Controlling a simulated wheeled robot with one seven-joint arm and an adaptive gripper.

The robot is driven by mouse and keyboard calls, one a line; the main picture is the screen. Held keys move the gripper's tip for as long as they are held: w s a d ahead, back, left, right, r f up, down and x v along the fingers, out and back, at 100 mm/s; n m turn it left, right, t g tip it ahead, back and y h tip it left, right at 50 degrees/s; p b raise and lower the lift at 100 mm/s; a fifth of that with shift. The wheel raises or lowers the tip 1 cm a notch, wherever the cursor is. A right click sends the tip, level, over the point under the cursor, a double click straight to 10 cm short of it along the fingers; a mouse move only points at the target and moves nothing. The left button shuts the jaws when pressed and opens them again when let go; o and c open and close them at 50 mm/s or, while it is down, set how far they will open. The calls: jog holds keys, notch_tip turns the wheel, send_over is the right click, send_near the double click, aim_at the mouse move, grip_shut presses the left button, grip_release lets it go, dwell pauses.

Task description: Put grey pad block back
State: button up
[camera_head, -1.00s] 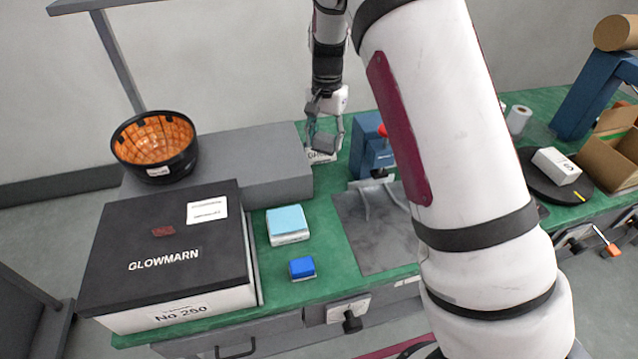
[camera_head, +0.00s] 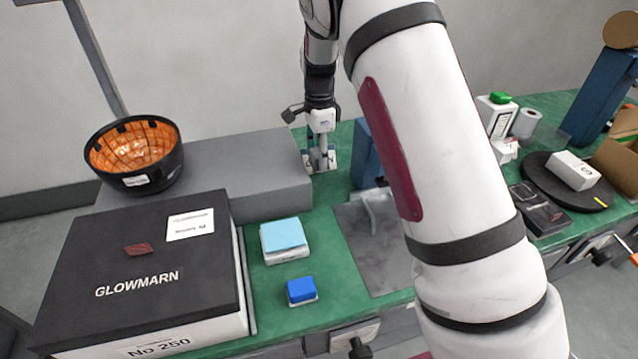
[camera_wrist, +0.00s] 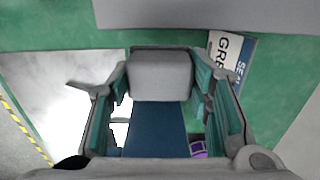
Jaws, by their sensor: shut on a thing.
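My gripper (camera_head: 320,160) is beyond the right end of the grey raised shelf, low over the green bench. In the wrist view its two fingers stand on either side of a grey block (camera_wrist: 160,75) and grip it. A white and blue label card (camera_wrist: 230,58), with lettering starting "GRE", lies on the bench just right of the block. Whether the block touches the bench is hard to tell. In the head view the block is mostly hidden by the fingers.
A blue stand (camera_head: 366,152) is close to the right of my gripper, partly behind my arm. The grey shelf (camera_head: 250,175) borders it on the left. A metal plate (camera_head: 372,245), light-blue-topped block (camera_head: 284,238), blue block (camera_head: 301,290) and GLOWMARN box (camera_head: 140,270) are nearer.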

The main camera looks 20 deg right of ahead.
aim_at(319, 192)
notch_tip(319, 192, down, 10)
jog(key=shift+r, duration=0.1)
dwell(0.4)
jog(key=o, duration=1.3)
jog(key=shift+f, duration=0.2)
jog(key=shift+r, duration=0.1)
